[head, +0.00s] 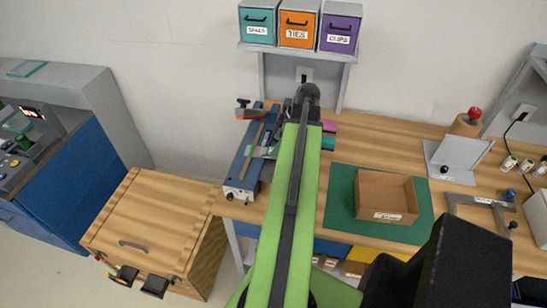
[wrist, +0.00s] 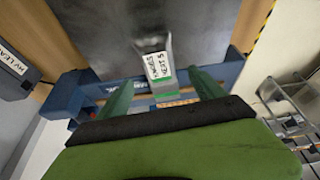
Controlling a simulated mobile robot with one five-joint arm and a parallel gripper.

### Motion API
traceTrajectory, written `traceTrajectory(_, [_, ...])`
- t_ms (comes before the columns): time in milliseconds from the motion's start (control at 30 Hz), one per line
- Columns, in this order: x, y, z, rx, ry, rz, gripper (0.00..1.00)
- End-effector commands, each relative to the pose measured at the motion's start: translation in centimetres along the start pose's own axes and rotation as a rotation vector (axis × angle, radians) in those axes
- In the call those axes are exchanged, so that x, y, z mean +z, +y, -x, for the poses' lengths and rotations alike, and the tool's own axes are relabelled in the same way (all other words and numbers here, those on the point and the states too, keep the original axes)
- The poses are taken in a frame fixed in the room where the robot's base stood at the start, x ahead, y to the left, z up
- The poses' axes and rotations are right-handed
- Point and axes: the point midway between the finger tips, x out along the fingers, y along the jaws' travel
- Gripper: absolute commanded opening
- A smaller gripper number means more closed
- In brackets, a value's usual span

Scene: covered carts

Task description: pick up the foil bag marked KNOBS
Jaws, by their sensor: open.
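I cannot make out a foil bag marked KNOBS in either view. My gripper (wrist: 163,92) shows in the wrist view with two green fingers spread apart and nothing seen held between them. A pale tapered piece (wrist: 158,65) with a white and green label lies beyond and between the fingertips. Its lettering is upside down and I cannot read it surely. Behind it are a dark grey surface and a blue bench device (wrist: 65,95). In the head view my arm hides the gripper.
The blue device (head: 245,160) stands on the wooden bench. An open carton (head: 386,178) sits on a green mat (head: 340,197). A wooden chest (head: 150,222) with its lid down stands lower left. Labelled bins (head: 298,25) sit on the shelf above. A grey bracket (head: 455,158) stands right.

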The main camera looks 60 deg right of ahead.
Motion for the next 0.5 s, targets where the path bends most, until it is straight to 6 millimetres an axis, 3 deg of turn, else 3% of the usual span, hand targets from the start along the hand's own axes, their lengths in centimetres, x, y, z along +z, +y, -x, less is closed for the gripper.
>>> traceTrajectory(33, [0.5, 0.0, -1.7, 0.0, 0.0, 0.001, 0.78])
traceTrajectory(200, [0.6, 0.0, -4.2, 0.0, 0.0, 0.001, 0.78])
traceTrajectory(500, [0.4, 0.0, -3.9, 0.001, 0.0, -0.001, 0.78])
